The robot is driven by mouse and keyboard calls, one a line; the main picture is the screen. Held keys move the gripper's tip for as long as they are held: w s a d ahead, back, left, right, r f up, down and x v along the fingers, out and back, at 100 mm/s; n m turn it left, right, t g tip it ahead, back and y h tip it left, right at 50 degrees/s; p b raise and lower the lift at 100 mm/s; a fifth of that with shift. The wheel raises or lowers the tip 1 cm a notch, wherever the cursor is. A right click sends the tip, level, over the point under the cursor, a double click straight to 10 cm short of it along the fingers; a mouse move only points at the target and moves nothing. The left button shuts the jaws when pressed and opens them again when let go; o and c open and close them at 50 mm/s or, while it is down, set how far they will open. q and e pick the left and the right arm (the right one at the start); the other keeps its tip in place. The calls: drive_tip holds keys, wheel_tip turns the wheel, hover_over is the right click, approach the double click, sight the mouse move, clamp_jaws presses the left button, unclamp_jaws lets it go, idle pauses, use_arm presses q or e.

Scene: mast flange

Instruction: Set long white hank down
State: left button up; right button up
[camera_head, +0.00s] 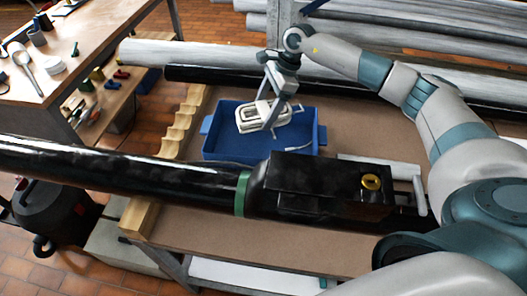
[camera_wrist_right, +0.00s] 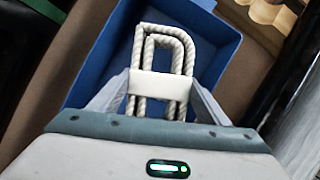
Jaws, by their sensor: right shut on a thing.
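The long white hank (camera_head: 258,116) is a coiled white rope with a white band around it. It shows large in the right wrist view (camera_wrist_right: 161,85), with its looped end pointing away from the wrist. My right gripper (camera_head: 272,122) is shut on the hank at its banded part. The hank is over the blue tray (camera_head: 226,150), which also shows behind it in the right wrist view (camera_wrist_right: 225,45). I cannot tell whether the hank touches the tray's floor. My left gripper is out of view.
A thin white piece (camera_head: 300,147) lies in the tray's right part. A black mast (camera_head: 120,168) with a green band (camera_head: 242,193) lies across the front. A notched wooden rack (camera_head: 183,122) stands left of the tray, and grey poles (camera_head: 215,58) lie behind.

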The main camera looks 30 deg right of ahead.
drive_tip(key=shift+f, duration=0.6)
drive_tip(key=shift+f, duration=0.25)
drive_tip(key=p, duration=0.3)
hover_over(264, 143)
wheel_tip(264, 143, down, 5)
drive_tip(key=shift+d+f, duration=0.1)
drive_tip(key=shift+f, duration=0.05)
drive_tip(key=shift+f+b, duration=0.2)
drive_tip(key=shift+b, duration=0.1)
drive_tip(key=shift+f, duration=0.1)
